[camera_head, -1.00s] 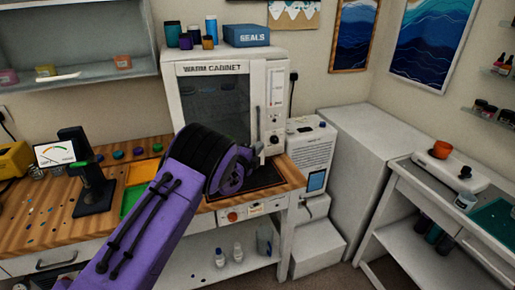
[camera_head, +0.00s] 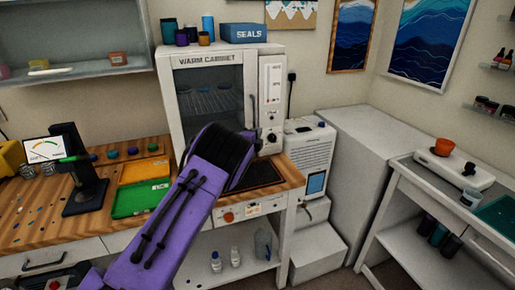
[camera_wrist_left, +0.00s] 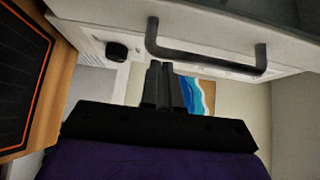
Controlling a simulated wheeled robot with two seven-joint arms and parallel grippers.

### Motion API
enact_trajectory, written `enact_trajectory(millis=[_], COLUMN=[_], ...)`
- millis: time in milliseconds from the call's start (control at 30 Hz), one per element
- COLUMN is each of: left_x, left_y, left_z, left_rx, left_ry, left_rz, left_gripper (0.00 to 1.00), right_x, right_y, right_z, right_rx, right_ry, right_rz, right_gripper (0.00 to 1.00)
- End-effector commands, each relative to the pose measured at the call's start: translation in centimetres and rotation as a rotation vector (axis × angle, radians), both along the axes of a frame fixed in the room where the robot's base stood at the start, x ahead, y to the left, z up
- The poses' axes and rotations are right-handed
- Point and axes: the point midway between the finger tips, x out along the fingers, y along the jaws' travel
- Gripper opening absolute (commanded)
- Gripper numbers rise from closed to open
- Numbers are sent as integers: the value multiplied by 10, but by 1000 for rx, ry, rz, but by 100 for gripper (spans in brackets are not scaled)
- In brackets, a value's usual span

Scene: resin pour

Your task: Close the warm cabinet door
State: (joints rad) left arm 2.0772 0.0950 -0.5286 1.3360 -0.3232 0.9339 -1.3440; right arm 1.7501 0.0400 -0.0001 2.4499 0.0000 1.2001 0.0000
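The warm cabinet (camera_head: 215,60) stands at the back of the wooden bench. Its glazed door (camera_head: 208,100) looks flush or nearly flush with the front; I cannot tell whether a small gap remains. The dark door handle (camera_head: 251,110) is at the door's right side. In the left wrist view the handle (camera_wrist_left: 205,62) crosses above my left gripper (camera_wrist_left: 166,68), whose fingers are close together with nothing visible between them. They are near the handle; contact cannot be told. In the head view my purple forearm and black wrist hide the fingers and the lower door.
A blue SEALS box (camera_head: 245,36) and several jars stand on the cabinet. A dark mat (camera_head: 262,174) lies before it, with a green tray (camera_head: 140,199) to the left. A white unit (camera_head: 308,150) stands right of the cabinet.

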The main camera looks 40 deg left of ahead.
Motion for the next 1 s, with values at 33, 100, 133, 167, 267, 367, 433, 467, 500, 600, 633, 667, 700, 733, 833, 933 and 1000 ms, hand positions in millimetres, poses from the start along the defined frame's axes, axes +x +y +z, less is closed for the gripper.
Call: enact_trajectory(millis=[33, 100, 133, 167, 267, 367, 433, 467, 500, 600, 633, 667, 700, 733, 833, 933, 1000], left_x=[-1, -2, -3, -4, -29, -51, -66, -72, -79, -90, -93, -94, -96, -96, -96, -96, -96], left_y=[-10, -29, -38, -48, -54, -64, -70, -71, -73, -78, -79, -79, -80, -80, -80, -80, -80], left_z=[-1, -2, -1, -2, -4, -4, -4, -4, -3, -1, -1, -1, -1, -1, 0, 0, 0], left_rx=[2, 5, 6, 7, 7, 7, 6, 6, 6, 6, 5, 5, 5, 5, 5, -13, -94], left_ry=[4, 6, 5, 6, 5, 6, 5, 5, 4, 4, 5, 5, 5, 5, 5, 0, -27], left_rz=[-3, -10, -13, -16, -13, -14, -14, -13, -13, -13, -13, -13, -13, -13, -13, -13, -11], left_gripper=[0, 0, 0, 0, 0, 0, 0, 0, 0, 0, 0, 0, 0, 0, 0, 0, 0], right_x=[0, 0, 0, 0, 0, 0, 0, 0, 0, 0, 0, 0, 0, 0, 0, 0, 0], right_y=[0, 0, 0, 0, 0, 0, 0, 0, 0, 0, 0, 0, 0, 0, 0, 0, 0], right_z=[-1, -4, -4, -6, -18, -27, -32, -33, -35, -38, -38, -38, -38, -38, -38, -38, -38], right_rx=[0, 0, 0, 0, 0, 0, 0, 0, 0, 0, 0, 0, 0, 0, 0, 0, 0], right_ry=[0, 0, 0, 0, 0, 0, 0, 0, 0, 0, 0, 0, 0, 0, 0, 0, 0], right_rz=[0, 0, 0, 0, 0, 0, 0, 0, 0, 0, 0, 0, 0, 0, 0, 0, 0], right_gripper=[91, 91, 91, 91, 91, 91, 91, 91, 91, 91, 91, 91, 91, 91, 91, 91, 91])
